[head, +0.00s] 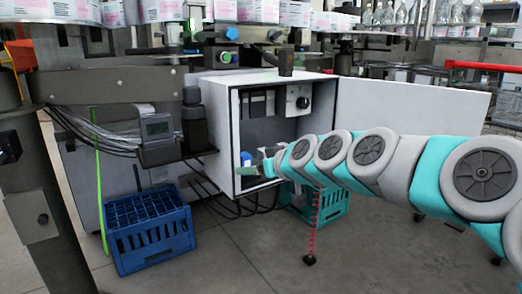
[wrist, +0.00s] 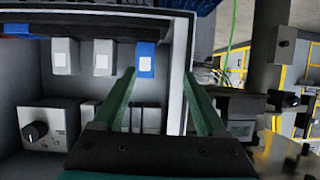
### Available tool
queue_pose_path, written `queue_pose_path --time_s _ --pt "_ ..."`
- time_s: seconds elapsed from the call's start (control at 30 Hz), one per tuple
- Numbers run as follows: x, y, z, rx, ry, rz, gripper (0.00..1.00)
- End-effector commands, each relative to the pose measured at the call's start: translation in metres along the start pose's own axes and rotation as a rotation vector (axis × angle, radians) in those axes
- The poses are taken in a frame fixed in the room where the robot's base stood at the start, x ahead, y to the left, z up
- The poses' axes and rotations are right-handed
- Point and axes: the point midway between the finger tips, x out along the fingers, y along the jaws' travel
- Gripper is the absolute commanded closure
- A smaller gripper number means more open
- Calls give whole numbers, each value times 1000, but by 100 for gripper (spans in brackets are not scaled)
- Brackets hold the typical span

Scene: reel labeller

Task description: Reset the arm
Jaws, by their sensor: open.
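My gripper (head: 250,166) is at the lower left of the open white cabinet (head: 217,115) in the head view. In the wrist view my gripper (wrist: 160,74) shows two green fingers spread apart, with nothing held between them. A blue module with a white label (wrist: 146,62) sits in a row beside two grey modules (wrist: 103,58). It lies just right of the left fingertip, apart or touching I cannot tell. The right finger appears beyond the cabinet's side wall (wrist: 178,80). The blue module also shows in the head view (head: 246,158).
The cabinet door (head: 410,110) stands open to the right, behind my arm. A black knob (wrist: 35,131) is inside the cabinet. A blue crate (head: 150,235) and a teal crate (head: 328,207) stand on the floor. A conveyor with bottles runs above.

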Motion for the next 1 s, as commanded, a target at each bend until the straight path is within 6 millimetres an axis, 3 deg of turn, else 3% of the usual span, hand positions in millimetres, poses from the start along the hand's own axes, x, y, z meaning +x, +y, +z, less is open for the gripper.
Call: queue_pose_path --time_s 0.07,0.17,0.3,0.6,0.7,0.8,1.0 --pt "-20 -20 16 6 -80 -28 26" --pt "-51 -48 62 39 -246 -59 26" --pt "-109 -73 138 120 -513 -42 26" --pt "-256 -94 275 388 -1015 168 26" --pt "-297 -100 301 476 -1128 247 26" --pt "-326 -106 320 539 -1207 303 26" --pt "-345 -111 330 585 -1254 345 26"
